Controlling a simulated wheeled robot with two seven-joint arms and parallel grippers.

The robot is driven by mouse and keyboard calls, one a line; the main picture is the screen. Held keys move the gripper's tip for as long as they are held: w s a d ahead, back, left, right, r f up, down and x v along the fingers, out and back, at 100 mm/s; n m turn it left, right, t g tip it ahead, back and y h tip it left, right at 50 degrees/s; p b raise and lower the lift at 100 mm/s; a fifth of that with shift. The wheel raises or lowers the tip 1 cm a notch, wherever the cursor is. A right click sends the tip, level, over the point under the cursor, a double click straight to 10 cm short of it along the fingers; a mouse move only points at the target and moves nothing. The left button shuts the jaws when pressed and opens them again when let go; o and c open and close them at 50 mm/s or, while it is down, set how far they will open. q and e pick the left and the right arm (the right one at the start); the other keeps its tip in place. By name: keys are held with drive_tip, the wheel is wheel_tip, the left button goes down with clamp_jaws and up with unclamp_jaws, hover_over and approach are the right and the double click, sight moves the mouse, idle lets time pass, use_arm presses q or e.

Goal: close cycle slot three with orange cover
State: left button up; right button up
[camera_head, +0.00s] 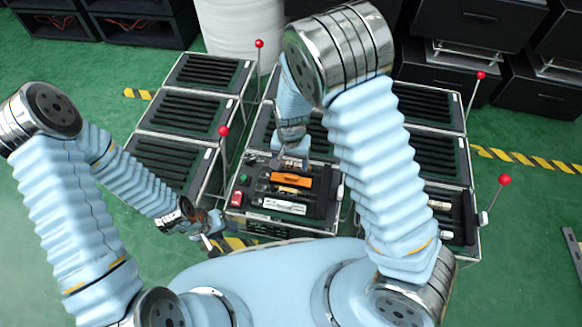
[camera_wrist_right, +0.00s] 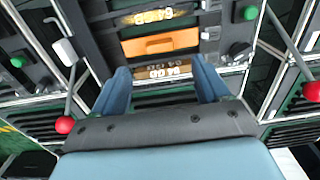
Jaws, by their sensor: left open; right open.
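The orange cover (camera_head: 291,180) lies on the dark panel of the centre fixture, above a silver-white bar (camera_head: 283,207). In the right wrist view the orange cover (camera_wrist_right: 160,42) lies crosswise just beyond my right gripper (camera_wrist_right: 162,82). Its two blue fingers are apart with nothing held; a display strip with digits shows between them. In the head view my right gripper (camera_head: 291,164) is over the far side of this panel, partly hidden by its wrist. My left gripper (camera_head: 211,240) is open and empty, low beside the fixture's near-left corner. I cannot read which slot is number three.
Red-knobbed levers (camera_head: 223,131) rise beside the fixtures; one knob (camera_wrist_right: 65,125) is close to my right gripper in the wrist view. Slatted racks (camera_head: 180,111) stand left and right. Green floor (camera_head: 55,67) is open at the left.

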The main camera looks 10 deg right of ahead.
use_arm(q)
drive_tip(key=shift+r+p, duration=0.5)
drive_tip(key=shift+r, duration=0.2)
use_arm(e)
wheel_tip(320, 180, up, 6)
drive_tip(key=shift+r, duration=0.2)
use_arm(q)
drive_tip(key=shift+s, duration=0.1)
use_arm(e)
drive_tip(key=shift+s, duration=0.15)
